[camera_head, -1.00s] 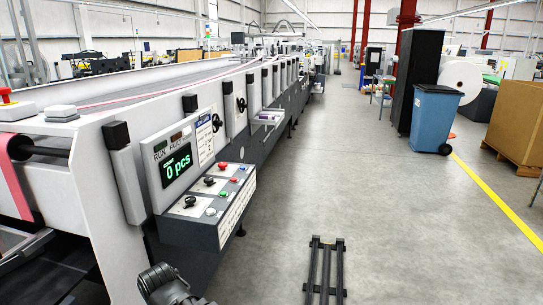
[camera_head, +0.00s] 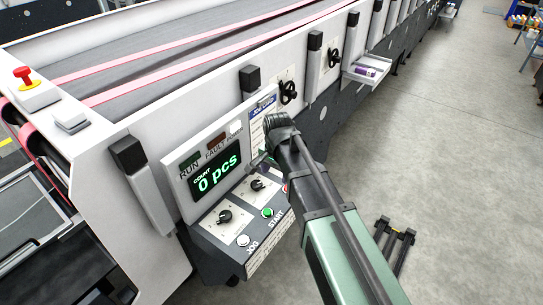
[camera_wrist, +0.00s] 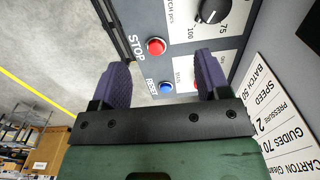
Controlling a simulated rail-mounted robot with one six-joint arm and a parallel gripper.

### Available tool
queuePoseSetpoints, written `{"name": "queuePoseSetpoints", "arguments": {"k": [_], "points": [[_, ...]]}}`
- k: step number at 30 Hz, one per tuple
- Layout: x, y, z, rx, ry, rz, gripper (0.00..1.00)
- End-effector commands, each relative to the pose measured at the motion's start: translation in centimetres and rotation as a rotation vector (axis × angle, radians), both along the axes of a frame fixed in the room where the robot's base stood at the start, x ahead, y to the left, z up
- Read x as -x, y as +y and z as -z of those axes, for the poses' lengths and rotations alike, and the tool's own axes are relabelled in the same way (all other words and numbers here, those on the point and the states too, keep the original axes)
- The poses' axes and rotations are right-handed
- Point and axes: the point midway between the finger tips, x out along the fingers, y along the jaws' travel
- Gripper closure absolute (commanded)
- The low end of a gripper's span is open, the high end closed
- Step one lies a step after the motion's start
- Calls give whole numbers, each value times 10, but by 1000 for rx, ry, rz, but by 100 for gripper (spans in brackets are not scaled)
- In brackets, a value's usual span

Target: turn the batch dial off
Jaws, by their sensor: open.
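The batch dial (camera_wrist: 210,12) is a black knob on a pale plate, cut off by the top edge of the wrist view. Its "BATCH pcs" label and the marks 75 and 100 show beside it. It appears to be the farther of two black knobs in the head view (camera_head: 258,184), close to my arm. Its exact setting is unclear. My gripper (camera_wrist: 160,62) is open and empty, its purple fingers apart over the panel's edge. The red STOP button (camera_wrist: 156,46) and blue RESET button (camera_wrist: 166,87) show between the fingers. The head view mostly hides my gripper.
A second knob (camera_head: 225,216), a green START button (camera_head: 267,212) and a white JOG button (camera_head: 243,240) share the panel. The count display (camera_head: 217,174) reads 0 pcs. A red emergency button (camera_head: 24,76) is far left. Open floor lies right.

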Motion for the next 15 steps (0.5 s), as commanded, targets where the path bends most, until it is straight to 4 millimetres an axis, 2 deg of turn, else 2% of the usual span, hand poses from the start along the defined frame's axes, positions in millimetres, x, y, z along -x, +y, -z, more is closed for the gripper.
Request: {"name": "queuePoseSetpoints", "arguments": {"k": [1,3,6,11,15], "points": [[-20,22,-15,0,4,67,31],[-32,45,-21,1,9,166,31],[-40,63,-24,2,13,252,31],[-38,64,-18,2,14,270,31],[-38,64,-2,1,13,269,31]]}}
